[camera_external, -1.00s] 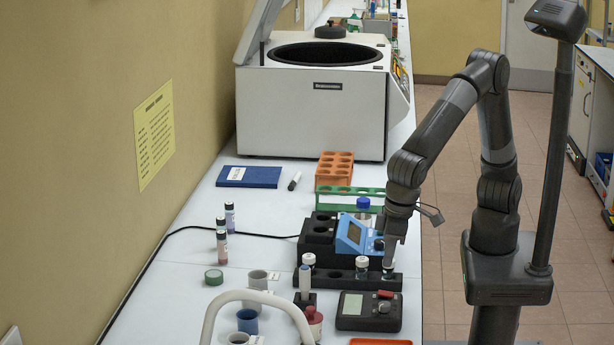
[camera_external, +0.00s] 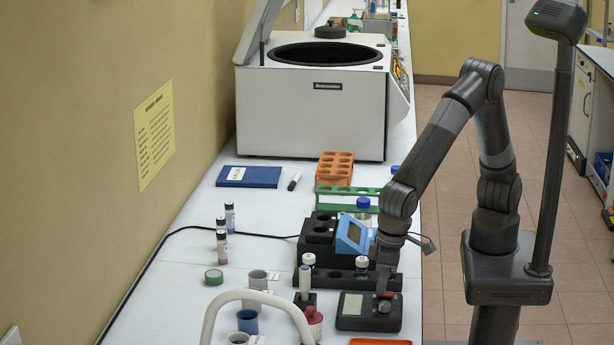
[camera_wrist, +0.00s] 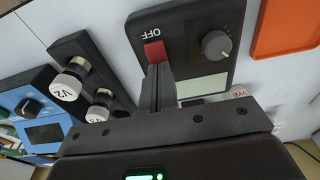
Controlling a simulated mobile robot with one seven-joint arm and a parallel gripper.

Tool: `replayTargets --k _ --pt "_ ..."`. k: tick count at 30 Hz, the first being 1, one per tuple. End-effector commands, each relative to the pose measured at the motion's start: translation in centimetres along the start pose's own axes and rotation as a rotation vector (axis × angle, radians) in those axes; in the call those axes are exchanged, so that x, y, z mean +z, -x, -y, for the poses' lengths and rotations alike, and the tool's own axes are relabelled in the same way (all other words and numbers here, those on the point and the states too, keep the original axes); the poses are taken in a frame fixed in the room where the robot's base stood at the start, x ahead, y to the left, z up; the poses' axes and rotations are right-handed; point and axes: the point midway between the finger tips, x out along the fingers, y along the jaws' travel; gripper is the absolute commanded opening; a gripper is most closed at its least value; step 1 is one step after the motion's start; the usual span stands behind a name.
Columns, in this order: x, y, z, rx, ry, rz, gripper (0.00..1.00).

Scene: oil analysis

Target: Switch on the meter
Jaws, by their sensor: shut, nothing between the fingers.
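The meter is a dark box (camera_external: 365,323) near the front right of the bench, with a pale display and a round knob. In the wrist view the meter (camera_wrist: 190,22) shows a red switch (camera_wrist: 154,50) with the word OFF printed beside it. My gripper (camera_external: 381,290) is shut and empty, pointing down at the meter's far edge by the switch. In the wrist view the shut fingertips (camera_wrist: 159,68) overlap the edge of the red switch. I cannot tell whether they touch it.
A white curved tube (camera_external: 255,296) and cups are to the left.

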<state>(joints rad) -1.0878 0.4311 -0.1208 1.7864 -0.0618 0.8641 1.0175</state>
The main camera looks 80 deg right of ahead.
Motion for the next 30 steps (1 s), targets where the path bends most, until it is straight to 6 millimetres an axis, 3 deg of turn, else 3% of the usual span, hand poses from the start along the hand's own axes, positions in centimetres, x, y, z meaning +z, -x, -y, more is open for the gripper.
replayTargets --k 30 --pt "1.5 0.3 0.0 0.001 -0.001 0.016 0.0"
